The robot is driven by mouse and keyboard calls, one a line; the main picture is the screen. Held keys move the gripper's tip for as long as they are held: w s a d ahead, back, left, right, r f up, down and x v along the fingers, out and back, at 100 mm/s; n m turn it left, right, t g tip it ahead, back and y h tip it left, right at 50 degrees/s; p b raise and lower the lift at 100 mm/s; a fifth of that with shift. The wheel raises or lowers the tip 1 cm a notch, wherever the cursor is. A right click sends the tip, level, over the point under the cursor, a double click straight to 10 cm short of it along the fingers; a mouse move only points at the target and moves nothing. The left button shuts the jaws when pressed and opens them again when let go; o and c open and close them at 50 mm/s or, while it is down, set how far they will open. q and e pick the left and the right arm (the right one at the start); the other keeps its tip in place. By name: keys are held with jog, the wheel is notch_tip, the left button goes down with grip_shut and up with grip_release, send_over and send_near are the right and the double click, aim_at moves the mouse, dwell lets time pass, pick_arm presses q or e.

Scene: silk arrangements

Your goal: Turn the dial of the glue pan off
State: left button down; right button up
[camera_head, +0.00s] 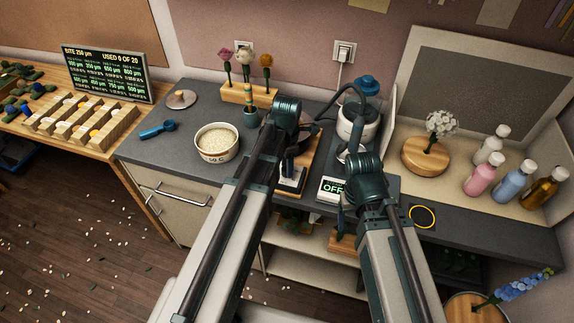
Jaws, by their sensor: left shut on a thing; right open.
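A round white pan full of pale pellets (217,141), with "50 C" on its front, stands on the grey counter; I take it for the glue pan. I cannot make out its dial. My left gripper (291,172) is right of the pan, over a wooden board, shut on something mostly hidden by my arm. My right gripper (346,203) is open beside a small display (330,189) that reads "OFF". Which device this display belongs to is unclear.
A white pot with a blue top (361,113) and a cord stand behind my wrists. A flower rack (247,94), blue scoop (158,130) and lid (181,99) are at the back left. Bottles (481,181) stand at right. The counter left of the pan is mostly clear.

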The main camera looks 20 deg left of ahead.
pick_arm(q)
jog(key=shift+n, duration=0.6)
jog(key=shift+c, duration=2.1)
grip_release()
jog(key=shift+r, duration=0.1)
notch_tip(320, 180, up, 14)
jog(key=p, duration=1.3)
jog(key=shift+p, duration=0.4)
jog(key=shift+f, duration=0.2)
